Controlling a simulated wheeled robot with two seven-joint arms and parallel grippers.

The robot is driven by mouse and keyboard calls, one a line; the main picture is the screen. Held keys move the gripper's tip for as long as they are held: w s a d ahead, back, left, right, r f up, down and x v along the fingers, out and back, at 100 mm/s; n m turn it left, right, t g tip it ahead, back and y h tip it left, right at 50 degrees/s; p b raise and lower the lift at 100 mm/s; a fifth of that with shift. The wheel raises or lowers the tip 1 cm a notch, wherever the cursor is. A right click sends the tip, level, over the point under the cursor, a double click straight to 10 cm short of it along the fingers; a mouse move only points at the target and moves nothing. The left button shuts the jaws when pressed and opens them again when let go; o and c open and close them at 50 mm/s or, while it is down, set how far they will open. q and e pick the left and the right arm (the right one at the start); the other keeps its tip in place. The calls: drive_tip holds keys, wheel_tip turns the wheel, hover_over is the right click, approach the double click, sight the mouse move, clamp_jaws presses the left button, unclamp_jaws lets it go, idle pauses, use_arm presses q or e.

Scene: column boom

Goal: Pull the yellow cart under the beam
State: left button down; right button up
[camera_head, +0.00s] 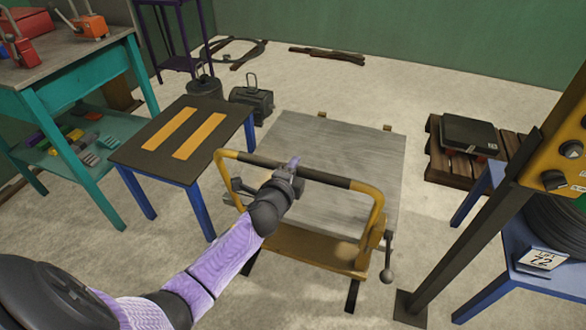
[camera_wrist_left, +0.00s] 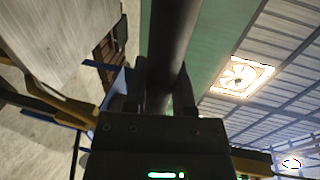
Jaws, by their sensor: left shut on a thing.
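The yellow cart (camera_head: 315,243) stands on the floor in the middle of the head view, with a grey flat deck (camera_head: 335,150) behind its upright yellow handle frame (camera_head: 377,212). The top bar of the handle has a black grip section (camera_head: 325,178). My left gripper (camera_head: 291,168) is shut on this bar near its middle. In the left wrist view the dark bar (camera_wrist_left: 172,45) runs up between the fingers of the gripper (camera_wrist_left: 155,103). The deck looks bare. I cannot make out a beam in either view. My right gripper is not in view.
A dark table with yellow stripes (camera_head: 138,157) and a teal workbench (camera_head: 20,85) stand left. A dark post (camera_head: 455,225) with a yellow control box (camera_head: 572,150), a blue table (camera_head: 537,283) and a pallet (camera_head: 440,168) stand right. Black weights (camera_head: 252,102) sit behind the striped table.

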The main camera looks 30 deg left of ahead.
use_arm(q)
drive_tip(key=shift+s+f, duration=0.15)
drive_tip(key=shift+f, duration=0.3)
drive_tip(key=shift+c, duration=2.3)
unclamp_jaws()
drive_tip(key=shift+a, duration=0.15)
drive_tip(key=shift+w+r, duration=0.1)
drive_tip(key=shift+w, duration=0.1)
drive_tip(key=shift+s+r, duration=0.2)
drive_tip(key=shift+s, duration=0.1)
drive_tip(key=p+v, duration=0.3)
drive_tip(key=v, duration=0.6)
drive_tip(key=shift+s, duration=0.15)
